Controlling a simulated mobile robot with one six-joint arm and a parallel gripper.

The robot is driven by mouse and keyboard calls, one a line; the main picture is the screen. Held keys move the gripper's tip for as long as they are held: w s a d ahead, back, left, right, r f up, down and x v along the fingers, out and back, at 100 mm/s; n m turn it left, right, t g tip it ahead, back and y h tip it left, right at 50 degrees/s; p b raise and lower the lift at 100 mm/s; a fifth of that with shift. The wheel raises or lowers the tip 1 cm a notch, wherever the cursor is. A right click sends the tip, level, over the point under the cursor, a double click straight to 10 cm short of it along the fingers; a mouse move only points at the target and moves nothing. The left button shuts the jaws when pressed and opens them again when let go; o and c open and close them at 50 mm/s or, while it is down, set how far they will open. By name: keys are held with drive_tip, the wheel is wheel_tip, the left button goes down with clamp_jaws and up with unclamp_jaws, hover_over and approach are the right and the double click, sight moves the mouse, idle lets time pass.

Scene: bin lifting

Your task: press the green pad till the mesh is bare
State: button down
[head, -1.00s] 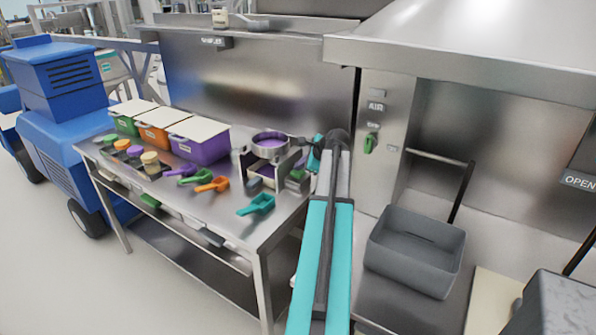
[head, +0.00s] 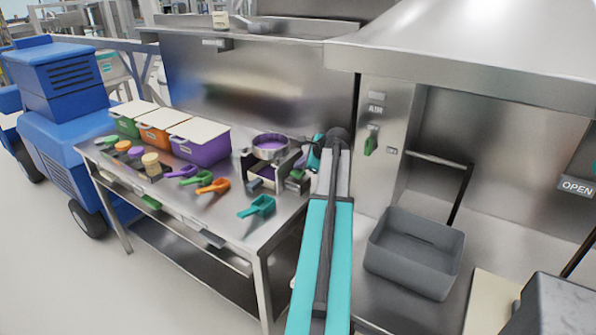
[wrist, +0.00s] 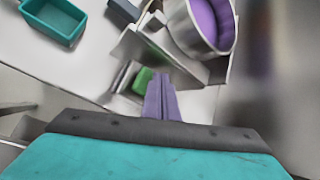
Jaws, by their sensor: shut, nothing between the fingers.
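The green pad (wrist: 143,80) is on the sieve stand, just ahead and left of my fingertips in the wrist view; it is small in the head view (head: 297,174). The round metal sieve (head: 270,146) sits on top of the stand (head: 248,167). Purple material (wrist: 208,22) shows inside the sieve and covers the mesh where I can see it. Purple also shows lower, inside the stand. My gripper (wrist: 162,100) is shut and empty, its fingers pointing at the pad. I cannot tell whether they touch it. In the head view my arm partly hides the gripper.
A teal scoop (head: 257,206), an orange scoop (head: 213,186) and a purple scoop (head: 182,172) lie on the bench left of the stand. Lidded bins, including a purple bin (head: 200,150), stand behind. A grey basin (head: 415,255) is at right.

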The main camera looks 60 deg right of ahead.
sight(300, 173)
drive_tip(key=shift+r, duration=0.4)
drive_tip(key=shift+r+p, duration=2)
drive_tip(key=shift+r, duration=0.5)
drive_tip(key=shift+r, duration=0.1)
